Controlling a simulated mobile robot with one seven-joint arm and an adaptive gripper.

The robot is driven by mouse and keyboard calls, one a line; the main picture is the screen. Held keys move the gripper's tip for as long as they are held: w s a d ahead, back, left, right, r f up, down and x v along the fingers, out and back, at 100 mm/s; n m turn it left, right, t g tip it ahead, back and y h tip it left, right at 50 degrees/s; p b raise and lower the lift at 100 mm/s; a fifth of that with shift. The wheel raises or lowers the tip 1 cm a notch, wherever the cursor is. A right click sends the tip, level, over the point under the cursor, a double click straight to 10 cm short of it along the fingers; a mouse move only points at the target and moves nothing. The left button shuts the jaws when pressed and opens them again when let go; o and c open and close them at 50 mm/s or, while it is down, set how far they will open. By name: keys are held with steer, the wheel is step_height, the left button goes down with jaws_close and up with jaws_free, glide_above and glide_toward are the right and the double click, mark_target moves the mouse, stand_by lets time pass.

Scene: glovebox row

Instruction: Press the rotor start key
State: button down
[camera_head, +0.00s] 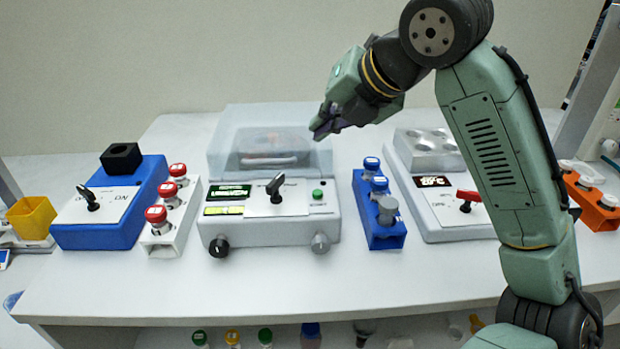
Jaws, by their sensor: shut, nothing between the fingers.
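The centrifuge (268,200) stands mid-table, with a clear lid (262,130) that looks closed over a reddish rotor (267,145). Its front panel has a green key (317,194) at the right, a black toggle lever (274,187) in the middle, green displays (228,192) at the left and two knobs below. The key's label is too small to read; it is the only push key I see there. My gripper (318,130) is shut and empty, in the air in front of or above the lid's right side, apart from the key.
A blue vortex mixer (112,222) and a white rack of red-capped vials (160,240) stand left. A blue vial rack (385,236) and a heating block with a red lever (468,197) stand right. The table front is clear.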

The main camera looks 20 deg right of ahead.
mark_target(322, 191)
steer(key=shift+s+r, duration=0.1)
steer(key=shift+s, duration=0.1)
step_height(322, 191, down, 9)
steer(key=b, duration=0.7)
steer(key=shift+r, duration=0.1)
stand_by(1.3)
steer(key=shift+w+f, duration=0.1)
steer(key=shift+f, duration=0.35)
steer(key=shift+f+b, duration=0.35)
steer(key=shift+b, duration=0.15)
stand_by(0.6)
steer(key=shift+r+p, duration=0.7)
steer(key=shift+r, duration=0.1)
